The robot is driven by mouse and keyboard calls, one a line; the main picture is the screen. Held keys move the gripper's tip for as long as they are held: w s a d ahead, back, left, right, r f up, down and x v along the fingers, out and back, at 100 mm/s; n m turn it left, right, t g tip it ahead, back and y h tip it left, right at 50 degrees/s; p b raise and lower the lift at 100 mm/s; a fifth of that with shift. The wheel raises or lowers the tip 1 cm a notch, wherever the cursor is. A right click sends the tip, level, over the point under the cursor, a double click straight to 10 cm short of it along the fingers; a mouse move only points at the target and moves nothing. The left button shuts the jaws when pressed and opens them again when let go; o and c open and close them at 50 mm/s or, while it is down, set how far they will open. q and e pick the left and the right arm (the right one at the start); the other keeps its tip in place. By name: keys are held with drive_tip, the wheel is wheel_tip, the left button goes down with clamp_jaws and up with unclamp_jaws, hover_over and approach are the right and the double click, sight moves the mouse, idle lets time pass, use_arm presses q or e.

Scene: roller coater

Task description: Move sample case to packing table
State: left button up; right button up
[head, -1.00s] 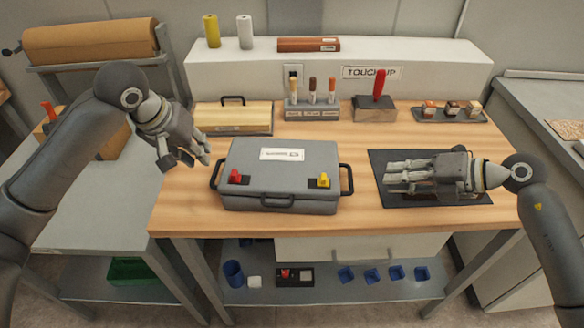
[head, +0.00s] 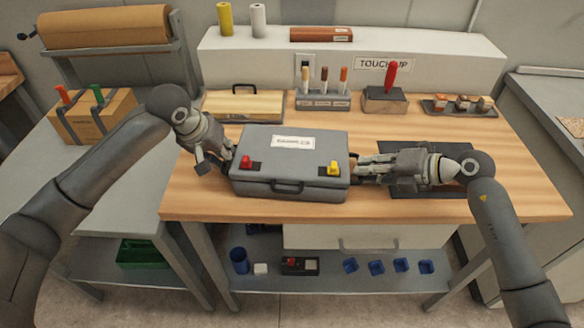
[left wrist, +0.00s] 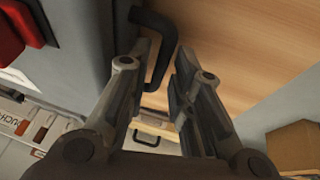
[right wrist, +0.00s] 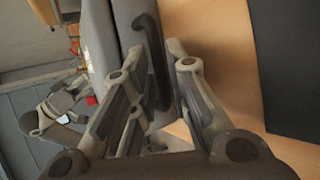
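The sample case (head: 285,165) is a grey box with a white label and red and yellow latches. It sits closed on the wooden bench top. My left gripper (head: 222,162) is at its left side; in the left wrist view, the black side handle (left wrist: 155,42) lies between parted fingers. My right gripper (head: 358,168) is at its right side; in the right wrist view, the other handle (right wrist: 153,60) lies between parted fingers. Neither gripper is visibly closed on a handle. A grey table (head: 108,180) at the left, seemingly the packing table, has free space in front.
A cardboard carton (head: 92,118) and a brown paper roll (head: 105,25) are at the left. Behind the case are a wooden box (head: 243,105), a marker rack (head: 323,102) and a block with a red handle (head: 385,98). A dark mat (head: 440,150) lies under my right gripper.

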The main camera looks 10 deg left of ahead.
use_arm(q)
drive_tip(key=shift+w+d+f, duration=0.1)
drive_tip(key=shift+w+f, duration=0.1)
drive_tip(key=shift+f, duration=0.4)
use_arm(e)
drive_tip(key=shift+w+a+f, duration=0.2)
drive_tip(key=shift+a+f, duration=0.1)
drive_tip(key=shift+a, duration=0.25)
use_arm(q)
drive_tip(key=shift+c, duration=0.5)
use_arm(e)
drive_tip(key=shift+c, duration=0.5)
use_arm(q)
clamp_jaws()
use_arm(e)
clamp_jaws()
use_arm(q)
drive_tip(key=shift+r, duration=0.1)
use_arm(e)
drive_tip(key=shift+r, duration=0.1)
